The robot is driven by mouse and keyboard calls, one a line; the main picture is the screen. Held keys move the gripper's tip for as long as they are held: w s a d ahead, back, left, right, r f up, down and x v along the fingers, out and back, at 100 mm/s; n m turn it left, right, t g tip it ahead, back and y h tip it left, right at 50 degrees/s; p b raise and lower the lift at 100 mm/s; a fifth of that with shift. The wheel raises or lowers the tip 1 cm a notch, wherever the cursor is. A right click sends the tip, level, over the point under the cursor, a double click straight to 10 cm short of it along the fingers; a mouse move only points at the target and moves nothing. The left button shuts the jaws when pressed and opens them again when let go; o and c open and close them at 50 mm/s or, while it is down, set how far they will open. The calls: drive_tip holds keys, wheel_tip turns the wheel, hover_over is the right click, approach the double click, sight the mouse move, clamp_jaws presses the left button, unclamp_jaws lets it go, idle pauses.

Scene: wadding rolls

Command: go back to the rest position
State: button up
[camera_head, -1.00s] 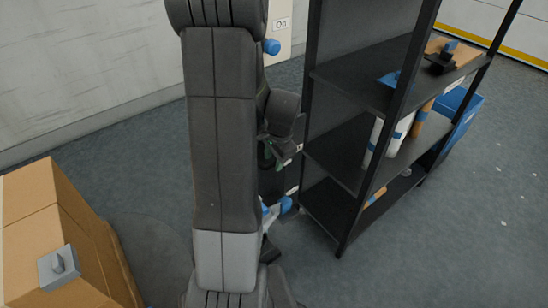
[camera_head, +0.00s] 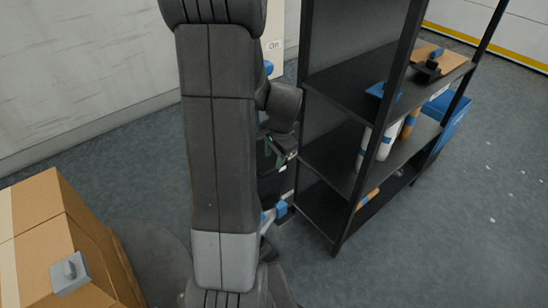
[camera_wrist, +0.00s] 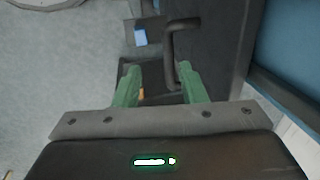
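My gripper shows in the wrist view (camera_wrist: 158,82) with its two green fingers apart and nothing between them. In the head view my gripper (camera_head: 272,150) is partly hidden behind my dark arm, left of the shelf. In the wrist view a dark panel with a bar handle (camera_wrist: 172,45) lies beyond the fingers. I cannot tell whether the right finger touches the handle.
A black shelf unit (camera_head: 345,172) stands to the right, holding white and brown rolls (camera_head: 388,140). A blue bin (camera_head: 452,115) is behind it. A cardboard box (camera_head: 40,215) stands at the left. Open floor (camera_head: 450,240) lies at the lower right.

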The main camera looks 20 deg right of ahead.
sight(269, 171)
drive_tip(key=shift+w+d+r, duration=0.1)
drive_tip(key=shift+w+r, duration=0.45)
drive_tip(key=shift+r, duration=0.1)
drive_tip(key=f+b, duration=0.2)
drive_tip(key=w+f+b, duration=0.1)
drive_tip(key=f+b, duration=0.1)
drive_tip(key=f, duration=0.1)
drive_tip(key=w+a+f+b, duration=0.1)
drive_tip(key=f, duration=0.1)
drive_tip(key=shift+f+b, duration=0.35)
drive_tip(key=shift+b, duration=0.05)
drive_tip(key=shift+f+b, duration=0.5)
drive_tip(key=shift+f, duration=0.2)
drive_tip(key=shift+s, duration=0.1)
drive_tip(key=shift+s, duration=0.2)
